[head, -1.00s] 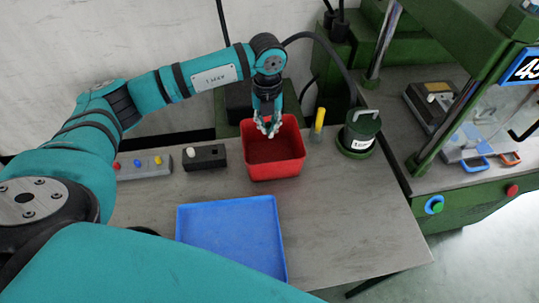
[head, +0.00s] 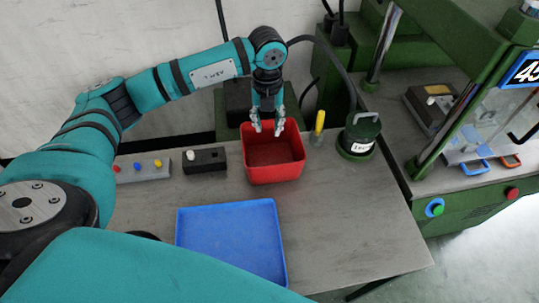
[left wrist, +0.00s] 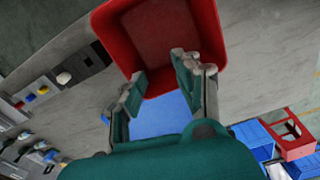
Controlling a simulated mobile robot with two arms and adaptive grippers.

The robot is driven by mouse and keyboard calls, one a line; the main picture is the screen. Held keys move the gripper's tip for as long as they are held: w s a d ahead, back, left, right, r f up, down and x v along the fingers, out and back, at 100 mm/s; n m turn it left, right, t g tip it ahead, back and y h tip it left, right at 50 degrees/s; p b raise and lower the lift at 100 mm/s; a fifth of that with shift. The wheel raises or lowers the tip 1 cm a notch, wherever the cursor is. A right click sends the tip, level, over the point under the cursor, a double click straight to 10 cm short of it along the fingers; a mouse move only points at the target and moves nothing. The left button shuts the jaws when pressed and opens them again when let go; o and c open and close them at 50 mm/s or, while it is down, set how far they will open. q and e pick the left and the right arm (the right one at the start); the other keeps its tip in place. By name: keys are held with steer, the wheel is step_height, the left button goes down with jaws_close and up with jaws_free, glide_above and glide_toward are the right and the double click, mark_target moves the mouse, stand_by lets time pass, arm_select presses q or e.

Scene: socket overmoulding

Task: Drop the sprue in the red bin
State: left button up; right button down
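The red bin (head: 274,170) stands on the grey table behind the blue tray. My left gripper (head: 267,128) is over the back part of the bin, pointing down, with its fingers spread apart. In the left wrist view my left gripper (left wrist: 160,80) is open with nothing between the fingers. The red bin (left wrist: 105,35) lies beyond the fingertips there, and the part of its floor that shows looks bare. I cannot make out a sprue in either view. My right gripper is not in view.
The blue tray (head: 232,235) is empty in front of the bin. A yellow-handled tool (head: 318,123) and a green pot (head: 357,138) stand right of the bin. A black switch box (head: 205,159) and a grey button box (head: 145,171) are left. A green press (head: 440,150) stands right.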

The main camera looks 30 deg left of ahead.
arm_select(q)
step_height(320, 180, up, 10)
stand_by(0.3)
steer(key=shift+s+f, duration=0.1)
steer(key=shift+f, duration=0.15)
